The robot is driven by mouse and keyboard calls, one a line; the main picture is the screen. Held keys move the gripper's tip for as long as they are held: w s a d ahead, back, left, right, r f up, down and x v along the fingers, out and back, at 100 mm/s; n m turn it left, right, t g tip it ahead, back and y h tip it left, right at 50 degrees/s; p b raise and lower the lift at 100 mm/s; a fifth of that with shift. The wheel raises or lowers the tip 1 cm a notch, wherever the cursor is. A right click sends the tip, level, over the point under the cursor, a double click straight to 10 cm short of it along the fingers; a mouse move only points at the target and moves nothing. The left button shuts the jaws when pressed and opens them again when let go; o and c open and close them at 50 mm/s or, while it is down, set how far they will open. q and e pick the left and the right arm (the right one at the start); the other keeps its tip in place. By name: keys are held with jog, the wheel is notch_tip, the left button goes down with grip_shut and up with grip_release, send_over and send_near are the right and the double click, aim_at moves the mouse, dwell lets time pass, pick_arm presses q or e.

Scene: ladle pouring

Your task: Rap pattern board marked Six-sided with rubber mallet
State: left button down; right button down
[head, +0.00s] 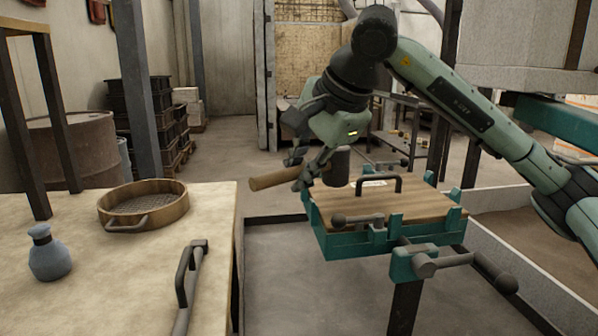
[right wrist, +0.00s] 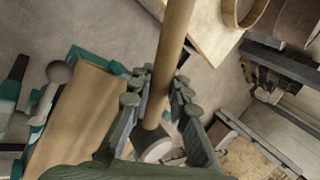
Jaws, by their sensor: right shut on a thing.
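My right gripper (head: 303,172) is shut on the wooden handle of a rubber mallet (head: 275,179). The handle points left, and the dark head is at the right end, close over the left far part of a wooden pattern board (head: 425,206). I cannot tell whether the head touches the board. The board lies in a teal clamp frame and has a dark arched handle and a small white label, too small to read. In the right wrist view the mallet handle (right wrist: 175,45) runs between the fingers, with the board (right wrist: 75,115) to the left. My left gripper is not in view.
A pale table (head: 90,285) at left holds a round wooden sieve (head: 143,204), a blue-grey bottle (head: 49,253) and a dark handled tool (head: 184,285). Clamp knobs and a bar (head: 462,262) stick out in front of the teal frame (head: 345,245). A grey-floored tray lies below.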

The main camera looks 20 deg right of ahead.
jog(key=shift+r, duration=0.2)
dwell(0.8)
jog(key=shift+r, duration=0.1)
notch_tip(320, 180, up, 5)
jog(key=p, duration=0.4)
